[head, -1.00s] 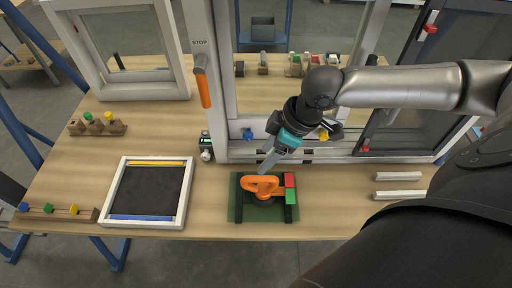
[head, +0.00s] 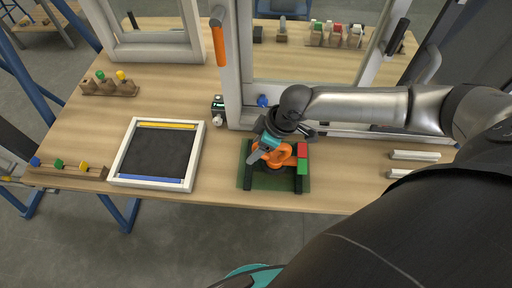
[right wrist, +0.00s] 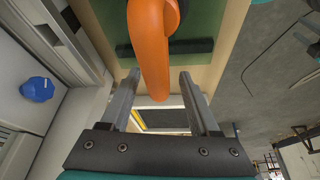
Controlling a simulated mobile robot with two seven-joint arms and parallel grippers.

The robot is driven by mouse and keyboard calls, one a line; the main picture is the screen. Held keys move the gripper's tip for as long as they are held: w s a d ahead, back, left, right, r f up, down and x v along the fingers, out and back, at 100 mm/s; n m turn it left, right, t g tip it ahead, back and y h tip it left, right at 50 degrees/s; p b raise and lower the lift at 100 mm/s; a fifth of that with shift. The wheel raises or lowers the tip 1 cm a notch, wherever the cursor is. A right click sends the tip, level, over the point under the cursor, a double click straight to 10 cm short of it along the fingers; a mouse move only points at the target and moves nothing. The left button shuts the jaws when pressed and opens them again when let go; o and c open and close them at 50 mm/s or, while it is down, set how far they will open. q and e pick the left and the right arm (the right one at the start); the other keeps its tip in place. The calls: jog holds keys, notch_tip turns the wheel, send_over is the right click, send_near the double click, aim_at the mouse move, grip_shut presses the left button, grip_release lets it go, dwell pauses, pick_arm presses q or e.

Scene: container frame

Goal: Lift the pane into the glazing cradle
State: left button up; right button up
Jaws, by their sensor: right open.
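The pane (head: 274,183) is a dark green, see-through sheet lying flat on two black bars on the wooden table. It also shows in the right wrist view (right wrist: 207,22). An orange handle (head: 280,156) stands on it, with red and green blocks on its right side. My right gripper (head: 258,154) is open just above and beside the handle. In the right wrist view the handle (right wrist: 149,45) reaches towards the gap between the fingers (right wrist: 160,98); contact cannot be told. The likely cradle is a white square frame (head: 125,150) with a dark inside. My left gripper is not in view.
A tall white window frame (head: 238,75) stands behind the pane, with an orange lever (head: 219,44). Two pale strips (head: 414,155) lie at right. Wooden peg blocks (head: 110,87) sit at left. Bare table separates the white square frame from the pane.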

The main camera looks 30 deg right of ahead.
jog(key=shift+f, duration=0.1)
jog(key=shift+c, duration=0.4)
grip_shut()
dwell(1.0)
